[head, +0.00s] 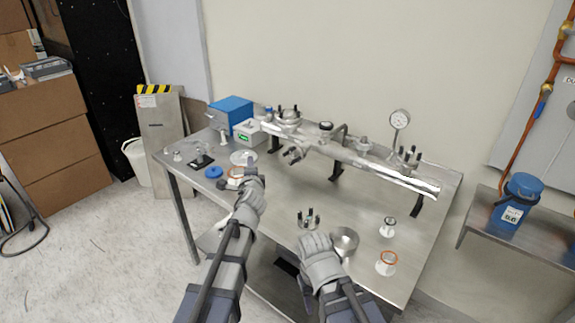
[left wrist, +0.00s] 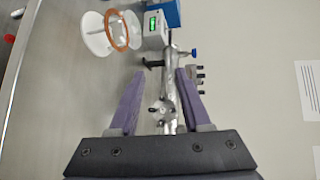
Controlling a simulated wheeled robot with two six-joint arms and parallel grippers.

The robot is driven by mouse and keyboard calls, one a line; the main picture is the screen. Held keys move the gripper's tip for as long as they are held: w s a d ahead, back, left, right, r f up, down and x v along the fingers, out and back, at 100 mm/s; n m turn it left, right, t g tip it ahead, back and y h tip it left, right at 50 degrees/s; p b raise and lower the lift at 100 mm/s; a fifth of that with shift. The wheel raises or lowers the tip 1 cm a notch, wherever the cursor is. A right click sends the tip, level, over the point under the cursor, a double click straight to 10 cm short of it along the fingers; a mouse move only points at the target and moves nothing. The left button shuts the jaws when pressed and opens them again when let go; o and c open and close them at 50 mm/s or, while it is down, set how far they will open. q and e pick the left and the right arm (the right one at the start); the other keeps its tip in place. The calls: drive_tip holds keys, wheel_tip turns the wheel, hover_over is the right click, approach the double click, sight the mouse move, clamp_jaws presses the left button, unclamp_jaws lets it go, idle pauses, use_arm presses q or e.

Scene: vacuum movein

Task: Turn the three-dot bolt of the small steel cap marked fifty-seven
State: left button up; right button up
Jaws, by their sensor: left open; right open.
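A small steel cap with dark upright bolts (head: 308,217) is on the table just beyond my right gripper (head: 313,235). Whether they touch I cannot tell. Two more bolted steel fittings sit on the long steel pipe (head: 345,162): one at its left end (head: 289,117), one at its right (head: 409,159). No number or dot mark is legible, so I cannot tell which cap is fifty-seven. My left gripper (head: 250,175) is above the table's left part. In the left wrist view its purple fingers (left wrist: 160,80) are apart and empty, with the pipe beyond them.
A steel bowl (head: 345,241) stands right of my right gripper. A white fitting with an orange ring (head: 387,262) is at the front right. The table middle (head: 300,185) is clear.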

use_arm(q)
drive_tip(key=w+d+r+m+t+h+b, duration=0.25)
drive_tip(key=w+m+h, duration=0.3)
drive_tip(key=m, duration=0.35)
drive_tip(key=m+g+h+b, duration=0.3)
drive_tip(key=m+h, duration=0.5)
drive_tip(key=m, duration=0.6)
approach(290, 152)
drive_tip(key=x, duration=0.8)
drive_tip(key=shift+w, duration=0.15)
use_arm(e)
wheel_tip(290, 152, down, 6)
drive_tip(key=shift+f, duration=0.25)
use_arm(q)
clamp_jaws()
